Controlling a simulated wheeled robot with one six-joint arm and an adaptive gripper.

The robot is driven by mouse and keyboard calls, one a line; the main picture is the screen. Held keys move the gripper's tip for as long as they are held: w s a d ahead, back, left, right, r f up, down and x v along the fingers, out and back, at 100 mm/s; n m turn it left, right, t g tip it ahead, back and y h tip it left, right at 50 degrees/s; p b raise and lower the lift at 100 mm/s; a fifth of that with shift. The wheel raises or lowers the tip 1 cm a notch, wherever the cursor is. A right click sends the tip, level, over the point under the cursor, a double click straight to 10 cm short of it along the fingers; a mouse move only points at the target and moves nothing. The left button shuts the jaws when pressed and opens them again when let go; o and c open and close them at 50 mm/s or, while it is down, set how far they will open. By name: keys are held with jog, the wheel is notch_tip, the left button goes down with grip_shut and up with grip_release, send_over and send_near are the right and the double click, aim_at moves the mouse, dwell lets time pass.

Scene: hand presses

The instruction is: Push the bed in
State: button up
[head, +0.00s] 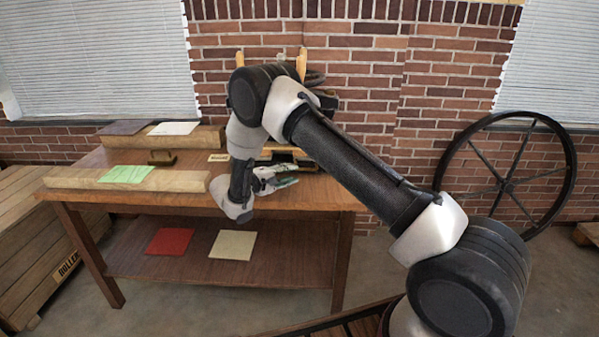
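A hand press (302,62) stands at the back of the wooden table against the brick wall. My arm hides most of it; parts of its wooden uprights and dark frame show. What seems to be its bed, a low dark and light-wood part (300,158), shows just behind my gripper. How far out the bed sits is hidden. My gripper (284,182) is over the table's front part, in front of the press. Its fingers are small and partly covered, so I cannot tell whether they are open or touching the bed.
The table (320,192) has a light beam with green paper (127,174) at front left and another block with white paper (173,128) behind. Red (170,241) and cream (232,245) sheets lie on its lower shelf. A large spoked wheel (508,180) stands at right.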

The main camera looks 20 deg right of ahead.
jog(key=shift+v, duration=1.5)
jog(key=shift+r, duration=0.1)
jog(key=s+d+r+m+g+y, duration=0.1)
jog(key=s+d+r+m+g, duration=0.25)
jog(key=d+r, duration=0.7)
jog(key=s+d+r+m+g+y, duration=0.1)
jog(key=s+d+r+g+y, duration=0.2)
jog(key=s+r, duration=0.35)
jog(key=s+d+r+m+g+y, duration=0.1)
jog(key=s+d+r+y, duration=0.1)
jog(key=s+d+r, duration=0.5)
jog(key=s+a+r+m+t+y, duration=0.1)
jog(key=s+t+y, duration=0.3)
jog(key=s, duration=2.2)
jog(key=a+r+y, duration=0.1)
jog(key=y, duration=0.3)
jog(key=shift+a+t+y, duration=0.15)
jog(key=shift+t+y, duration=0.15)
jog(key=shift+t, duration=0.05)
